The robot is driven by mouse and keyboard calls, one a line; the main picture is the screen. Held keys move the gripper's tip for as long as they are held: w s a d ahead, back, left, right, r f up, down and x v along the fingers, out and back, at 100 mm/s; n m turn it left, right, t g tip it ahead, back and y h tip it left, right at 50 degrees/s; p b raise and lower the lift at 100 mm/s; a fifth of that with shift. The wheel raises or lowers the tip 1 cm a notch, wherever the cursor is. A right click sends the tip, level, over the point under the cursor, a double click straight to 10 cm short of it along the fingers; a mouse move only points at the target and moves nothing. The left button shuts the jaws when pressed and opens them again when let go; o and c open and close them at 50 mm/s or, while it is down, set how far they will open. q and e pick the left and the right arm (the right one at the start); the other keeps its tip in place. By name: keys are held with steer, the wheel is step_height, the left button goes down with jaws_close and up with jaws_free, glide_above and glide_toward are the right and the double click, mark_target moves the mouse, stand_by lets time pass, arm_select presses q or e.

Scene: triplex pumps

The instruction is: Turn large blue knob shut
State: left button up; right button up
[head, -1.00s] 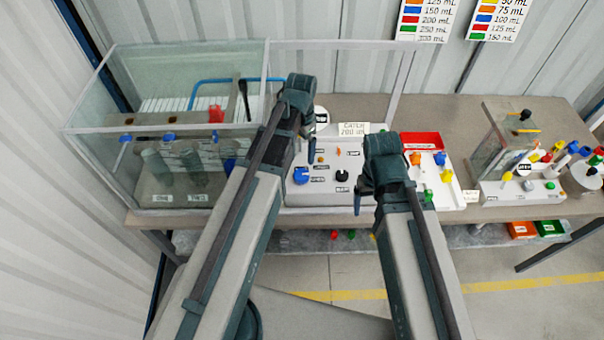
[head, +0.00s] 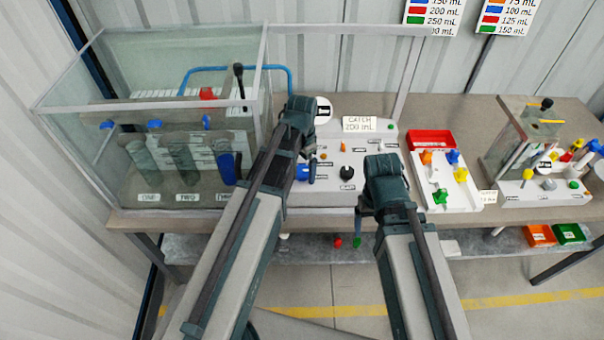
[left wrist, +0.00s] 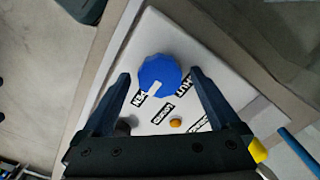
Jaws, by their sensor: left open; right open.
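The large blue knob (head: 303,172) sits at the left of the white control panel (head: 330,201), partly hidden by my left arm in the head view. In the left wrist view, the knob (left wrist: 160,72) has a white pointer aimed at a label reading "PEN", its first letter hidden. A label reading "HUT" (left wrist: 184,83) is to the right of it. My left gripper (left wrist: 159,76) is open, with one finger on each side of the knob; I cannot tell whether they touch it. My right gripper (head: 359,225) is open and empty near the panel's front right.
A black knob (head: 346,173) and a small orange button (left wrist: 175,123) are near the blue knob. A glass tank (head: 120,190) with tubes stands to the left. A tray (head: 460,203) with coloured valves lies to the right. Another glass unit (head: 512,150) stands farther right.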

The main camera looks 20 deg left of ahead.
arm_select(q)
steer(key=c, duration=1.4)
steer(key=n, duration=0.4)
steer(key=shift+n, duration=0.4)
steer(key=n, duration=0.4)
steer(key=shift+n, duration=0.3)
steer(key=n, duration=0.4)
steer(key=shift+n, duration=2.4)
